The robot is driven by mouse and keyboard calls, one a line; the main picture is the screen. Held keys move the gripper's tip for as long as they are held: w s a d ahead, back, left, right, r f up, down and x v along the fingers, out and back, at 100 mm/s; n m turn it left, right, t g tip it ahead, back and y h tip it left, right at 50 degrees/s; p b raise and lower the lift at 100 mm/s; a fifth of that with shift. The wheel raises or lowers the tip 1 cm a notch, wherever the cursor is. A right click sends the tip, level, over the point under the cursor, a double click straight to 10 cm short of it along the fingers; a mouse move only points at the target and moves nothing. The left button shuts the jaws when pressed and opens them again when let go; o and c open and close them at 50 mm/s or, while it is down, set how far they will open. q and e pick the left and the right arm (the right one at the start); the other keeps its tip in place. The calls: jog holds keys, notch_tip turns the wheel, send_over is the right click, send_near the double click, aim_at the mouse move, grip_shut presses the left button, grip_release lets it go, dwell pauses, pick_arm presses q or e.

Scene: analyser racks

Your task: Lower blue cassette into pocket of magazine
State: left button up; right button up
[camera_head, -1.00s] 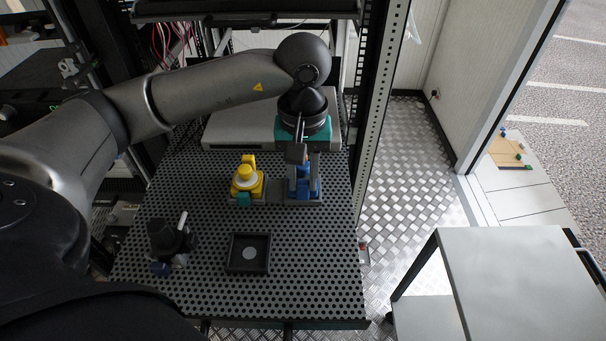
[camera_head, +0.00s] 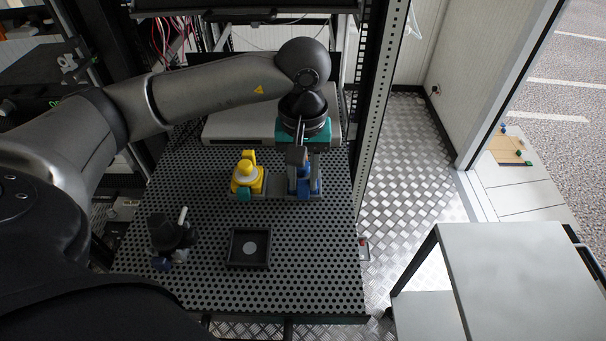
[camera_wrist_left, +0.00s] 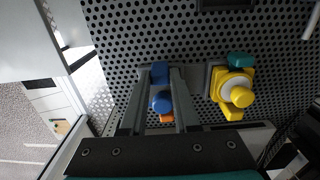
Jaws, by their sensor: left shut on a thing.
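The blue cassette (camera_head: 304,186) is between the fingers of my left gripper (camera_head: 302,170), which is shut on it, at the right end of the grey magazine (camera_head: 278,188). In the left wrist view the blue cassette (camera_wrist_left: 160,99) shows between the two long fingers, with a small orange part beside it. A yellow cassette (camera_head: 247,182) with a pale round top and a teal part stands at the magazine's left end. It also shows in the left wrist view (camera_wrist_left: 234,100). The pocket under the blue cassette is hidden, so its seating depth cannot be told. My right gripper is not in view.
The magazine is on a perforated dark table (camera_head: 320,250). A square black tray (camera_head: 234,261) with a pale disc and a dark knobbed device (camera_head: 167,234) are nearer the front. A rack post (camera_head: 379,110) rises at the right. The table's front right is clear.

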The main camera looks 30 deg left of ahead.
pick_arm(q)
jog(key=o, duration=0.8)
jog(key=shift+o, duration=0.5)
jog(key=shift+r, duration=3.5)
